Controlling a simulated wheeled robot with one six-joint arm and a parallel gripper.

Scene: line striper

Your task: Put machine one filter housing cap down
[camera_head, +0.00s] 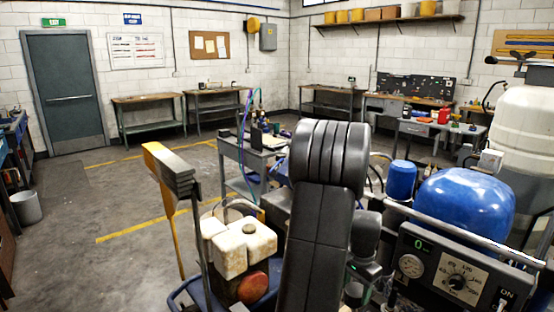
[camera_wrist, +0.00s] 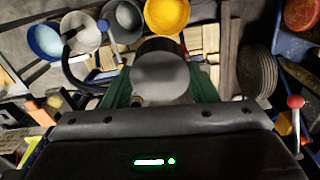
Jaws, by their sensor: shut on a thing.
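In the wrist view my gripper (camera_wrist: 161,92) is shut on a rounded grey piece with a dark rim, which I take to be the filter housing cap (camera_wrist: 160,73). Its underside is hidden, so I cannot tell whether it touches anything below. In the head view my own arm covers the middle, and the gripper and cap are hidden behind it. The line striper shows at the right, with a control panel (camera_head: 456,276) bearing a gauge and dial, and a blue rounded tank (camera_head: 466,205).
A grey cart (camera_head: 232,153) with small items stands beyond my arm. A stained white engine tank (camera_head: 240,246) is at lower left. Buckets, including a yellow one (camera_wrist: 166,14), line the top of the wrist view, near a tyre (camera_wrist: 257,72). Floor at left is open.

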